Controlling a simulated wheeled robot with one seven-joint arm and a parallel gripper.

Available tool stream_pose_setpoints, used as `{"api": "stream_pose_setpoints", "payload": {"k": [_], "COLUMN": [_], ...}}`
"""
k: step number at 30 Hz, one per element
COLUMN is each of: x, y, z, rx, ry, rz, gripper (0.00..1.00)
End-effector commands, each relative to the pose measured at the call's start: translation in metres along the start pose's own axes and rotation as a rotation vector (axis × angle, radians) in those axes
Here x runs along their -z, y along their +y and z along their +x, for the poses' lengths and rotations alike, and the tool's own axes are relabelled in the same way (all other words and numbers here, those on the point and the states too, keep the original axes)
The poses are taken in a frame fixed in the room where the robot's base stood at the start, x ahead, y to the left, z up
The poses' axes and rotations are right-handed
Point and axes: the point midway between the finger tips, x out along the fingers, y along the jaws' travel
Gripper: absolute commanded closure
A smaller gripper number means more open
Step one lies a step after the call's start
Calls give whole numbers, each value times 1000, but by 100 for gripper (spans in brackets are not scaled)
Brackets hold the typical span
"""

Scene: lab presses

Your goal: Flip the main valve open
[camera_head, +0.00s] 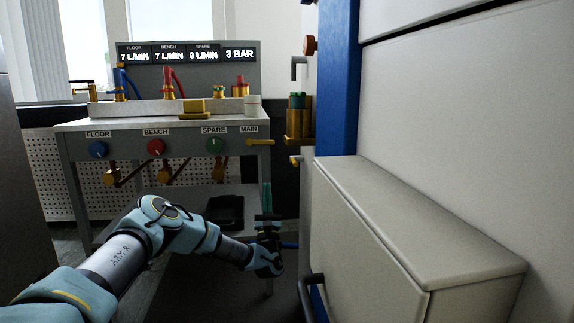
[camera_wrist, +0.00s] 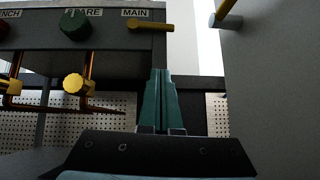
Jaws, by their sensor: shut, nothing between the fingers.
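The main valve is a yellow lever (camera_head: 260,142) under the MAIN label at the right end of the bench's front panel. Its handle lies horizontal and points right. It also shows in the wrist view as a yellow lever (camera_wrist: 152,27) near the top. My gripper (camera_head: 266,190) is in front of and below the valve, with its teal fingers pointing up. In the wrist view the fingertips (camera_wrist: 160,72) are together with nothing between them, below the lever and apart from it.
Blue (camera_head: 98,149), red (camera_head: 156,147) and green (camera_head: 214,145) knobs sit left of the valve. A display (camera_head: 187,54) reads 7, 7, 0 L/MIN and 3 BAR. A large beige cabinet (camera_head: 400,230) with a blue post (camera_head: 337,80) closes off the right side.

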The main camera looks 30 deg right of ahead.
Motion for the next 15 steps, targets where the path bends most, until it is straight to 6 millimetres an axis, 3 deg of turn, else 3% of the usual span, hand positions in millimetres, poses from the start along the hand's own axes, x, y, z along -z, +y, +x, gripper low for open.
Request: {"api": "stream_pose_setpoints", "payload": {"k": [5,15], "x": [1,0], "y": [-1,-2], "z": [25,94], "rx": [-1,-1], "ry": [-4,-4], "rz": [0,0], "gripper": [100,100]}}
